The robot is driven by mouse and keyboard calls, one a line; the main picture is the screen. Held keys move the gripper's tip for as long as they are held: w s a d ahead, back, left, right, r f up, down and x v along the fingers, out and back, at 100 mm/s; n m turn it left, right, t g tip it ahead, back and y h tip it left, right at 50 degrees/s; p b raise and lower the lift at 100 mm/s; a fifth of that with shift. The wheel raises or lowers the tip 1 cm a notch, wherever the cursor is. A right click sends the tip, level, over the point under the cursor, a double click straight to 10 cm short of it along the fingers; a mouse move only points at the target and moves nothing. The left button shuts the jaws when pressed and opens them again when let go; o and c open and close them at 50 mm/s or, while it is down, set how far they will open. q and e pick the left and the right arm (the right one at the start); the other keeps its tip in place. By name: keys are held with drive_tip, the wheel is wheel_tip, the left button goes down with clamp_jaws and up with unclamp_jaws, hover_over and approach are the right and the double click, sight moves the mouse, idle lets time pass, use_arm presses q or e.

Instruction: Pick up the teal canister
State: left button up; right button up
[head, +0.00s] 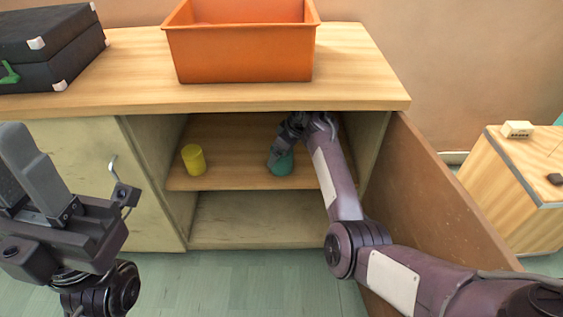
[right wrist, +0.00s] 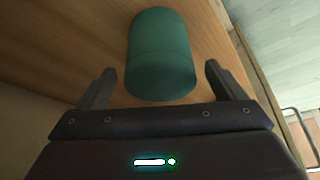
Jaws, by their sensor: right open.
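The teal canister (head: 284,165) stands on the inner shelf of the open cabinet, partly hidden by my right gripper. My right gripper (head: 276,156) reaches into the cabinet at the canister's upper left side. In the right wrist view the canister (right wrist: 160,55) lies ahead of the palm, with its near end between the two spread fingers (right wrist: 160,70). Gaps show on both sides, so the jaws are open and not closed on it. My left gripper (head: 38,170) is raised outside the cabinet at the left, and its finger gap is unclear.
A yellow canister (head: 193,160) stands on the same shelf (head: 230,178) to the left. The open cabinet door (head: 435,190) stands to the right of my right arm. An orange bin (head: 243,52) and a black case (head: 50,45) rest on the cabinet top (head: 130,75).

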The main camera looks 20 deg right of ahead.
drive_tip(key=b+x, duration=0.1)
drive_tip(key=x, duration=0.3)
drive_tip(key=shift+s, duration=0.1)
drive_tip(key=shift+d, duration=0.1)
drive_tip(key=c, duration=1.1)
